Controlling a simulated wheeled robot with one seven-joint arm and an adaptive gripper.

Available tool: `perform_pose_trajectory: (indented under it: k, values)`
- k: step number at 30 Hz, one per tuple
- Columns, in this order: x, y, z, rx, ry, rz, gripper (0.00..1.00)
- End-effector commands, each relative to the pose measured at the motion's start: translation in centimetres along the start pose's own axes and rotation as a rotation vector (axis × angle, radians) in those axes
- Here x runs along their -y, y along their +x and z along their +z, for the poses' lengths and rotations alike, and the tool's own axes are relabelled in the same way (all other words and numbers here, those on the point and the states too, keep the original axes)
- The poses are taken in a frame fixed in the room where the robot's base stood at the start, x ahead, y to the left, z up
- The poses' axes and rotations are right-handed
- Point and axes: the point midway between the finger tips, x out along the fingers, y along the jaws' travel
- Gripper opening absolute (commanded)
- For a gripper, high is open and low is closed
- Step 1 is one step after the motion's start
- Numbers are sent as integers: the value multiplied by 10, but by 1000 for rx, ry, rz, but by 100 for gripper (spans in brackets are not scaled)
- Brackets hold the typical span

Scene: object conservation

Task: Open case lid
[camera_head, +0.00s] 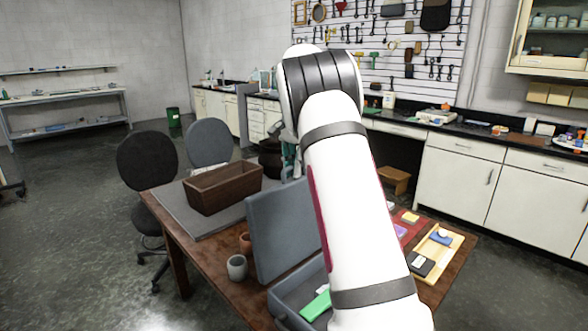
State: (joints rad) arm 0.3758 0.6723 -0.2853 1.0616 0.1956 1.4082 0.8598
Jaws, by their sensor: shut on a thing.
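The grey-blue case (283,303) sits at the near side of the wooden table, with its lid (280,232) raised to a steep, nearly upright angle. Green and pale items lie inside the case base. My white arm crosses in front and hides the right part of the lid and case. Only a small part of my gripper (291,171) shows, at the top edge of the lid, beside the arm. It is shut on the lid's upper edge; the fingertips are mostly hidden.
A wooden box (222,188) stands on a grey mat (190,220) behind the lid. A grey cup (237,267) and a terracotta pot (246,243) stand close left of the lid. A wooden tray (452,243) lies right of my arm. Chairs (147,165) stand beyond the table.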

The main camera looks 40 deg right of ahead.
Motion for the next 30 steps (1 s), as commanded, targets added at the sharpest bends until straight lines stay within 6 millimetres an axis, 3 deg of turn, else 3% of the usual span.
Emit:
perform_pose_trajectory:
  k: [6,7,8,20,23,30]
  values:
    - [1,-1,1,0,-2,-2,0]
    - [1,-1,1,0,-2,-2,14]
    - [1,-1,1,0,-2,-2,21]
    - [0,-4,0,0,-1,-1,21]
    - [1,-14,-1,-2,-1,-3,21]
    - [1,-61,-1,-3,-2,-5,21]
